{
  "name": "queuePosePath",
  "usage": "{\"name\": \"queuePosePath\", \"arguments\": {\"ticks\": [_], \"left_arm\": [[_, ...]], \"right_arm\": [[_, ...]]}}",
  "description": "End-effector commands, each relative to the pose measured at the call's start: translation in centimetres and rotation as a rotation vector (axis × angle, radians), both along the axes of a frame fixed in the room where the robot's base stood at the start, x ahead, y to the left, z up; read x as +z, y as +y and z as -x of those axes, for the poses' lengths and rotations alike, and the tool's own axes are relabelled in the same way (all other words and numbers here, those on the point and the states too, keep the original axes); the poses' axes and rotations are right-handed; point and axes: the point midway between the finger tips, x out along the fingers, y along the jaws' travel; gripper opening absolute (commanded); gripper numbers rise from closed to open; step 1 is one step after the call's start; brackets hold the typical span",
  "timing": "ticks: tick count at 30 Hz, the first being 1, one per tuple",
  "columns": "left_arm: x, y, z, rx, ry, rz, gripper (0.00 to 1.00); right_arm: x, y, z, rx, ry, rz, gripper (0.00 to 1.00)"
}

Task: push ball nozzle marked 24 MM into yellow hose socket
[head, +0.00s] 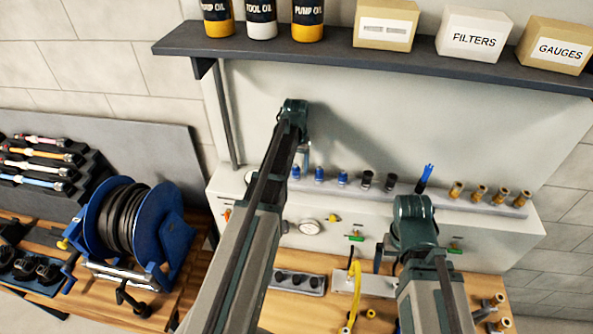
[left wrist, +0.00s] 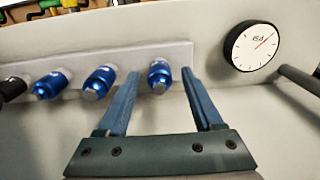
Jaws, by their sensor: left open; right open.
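My left gripper (head: 303,158) is at the left end of the rail behind the bench. In the left wrist view its two blue fingers (left wrist: 161,80) are apart, with one blue nozzle (left wrist: 160,76) just beyond and between the tips. No grip on it shows. Two more blue nozzles (head: 319,174) (head: 342,178) stand beside it on the rail. No 24 MM marking is readable. A yellow hose (head: 354,292) runs over the bench fixture; which end is its socket I cannot tell. My right gripper (head: 386,262) is open near the hose, its fingers partly hidden by its arm.
A round gauge (left wrist: 250,46) is close right of my left fingers. A shelf (head: 380,60) overhangs; a hose reel (head: 130,225) stands left.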

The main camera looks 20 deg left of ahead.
Motion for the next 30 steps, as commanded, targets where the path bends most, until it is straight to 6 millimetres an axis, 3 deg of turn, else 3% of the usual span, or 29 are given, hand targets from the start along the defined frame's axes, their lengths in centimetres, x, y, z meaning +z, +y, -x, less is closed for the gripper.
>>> {"name": "queuePosePath", "arguments": {"ticks": [12, 30], "left_arm": [[-2.7, 0.0, 0.0, 0.000, 0.000, 0.000, 0.68], [-2.5, 0.0, 0.0, 0.000, 0.000, 0.000, 0.68]], "right_arm": [[-2.7, 0.0, 0.0, 0.014, 0.000, 0.001, 1.00], [-2.5, 0.0, 0.0, 0.016, 0.000, 0.001, 1.00]]}}
